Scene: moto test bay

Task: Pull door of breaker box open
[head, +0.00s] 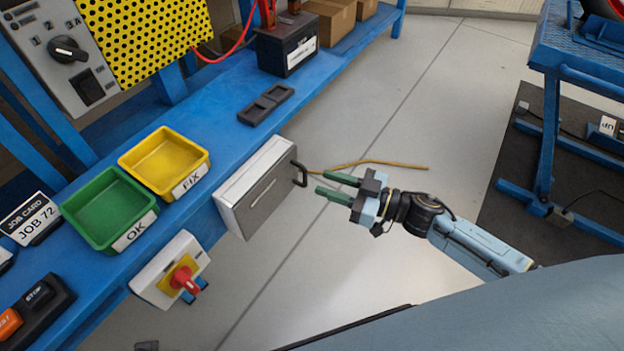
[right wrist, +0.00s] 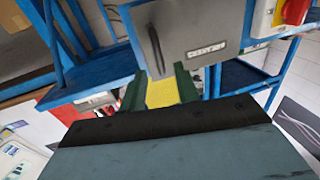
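The breaker box (head: 258,188) is a grey box on the front edge of the blue bench, and its door looks shut. Its dark handle (head: 300,174) stands out at the door's right end in the head view. In the right wrist view the grey door (right wrist: 200,30) and the upright handle (right wrist: 155,50) show just beyond the fingers. My right gripper (head: 321,182) has green fingers, held apart and empty. It points at the handle from the right, a short gap away. The fingers also show in the right wrist view (right wrist: 160,85). My left gripper is not in view.
The blue bench (head: 215,110) carries a green bin (head: 105,208), a yellow bin (head: 165,162) and a black battery (head: 287,42). A red rotary switch (head: 183,280) is on the bench front beside the box. A tan cable (head: 380,163) lies behind my gripper.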

